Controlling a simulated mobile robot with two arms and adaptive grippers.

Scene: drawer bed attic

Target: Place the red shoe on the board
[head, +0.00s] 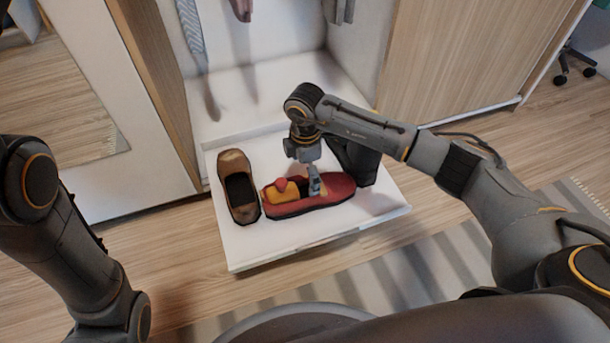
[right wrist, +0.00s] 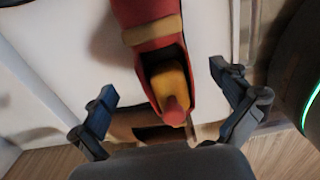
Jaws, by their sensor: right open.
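The red shoe (head: 325,190) lies on its dark sole, apparently on the white pull-out board (head: 285,245), toe to the right. A yellow piece with a reddish knob (head: 281,184) shows in its opening. My right gripper (head: 314,185) is over the middle of the shoe, pointing down. In the right wrist view its two fingers are spread, one on either side of the red shoe (right wrist: 143,12); whether they touch it cannot be told. My left arm shows at the left of the head view, but its gripper is out of view.
A brown shoe (head: 238,187) lies left of the red shoe, very close to its heel. A dark shoe (head: 366,160) is behind its toe, partly hidden by my right arm. The board's front strip is bare. Wooden panels (head: 440,50) flank the white recess.

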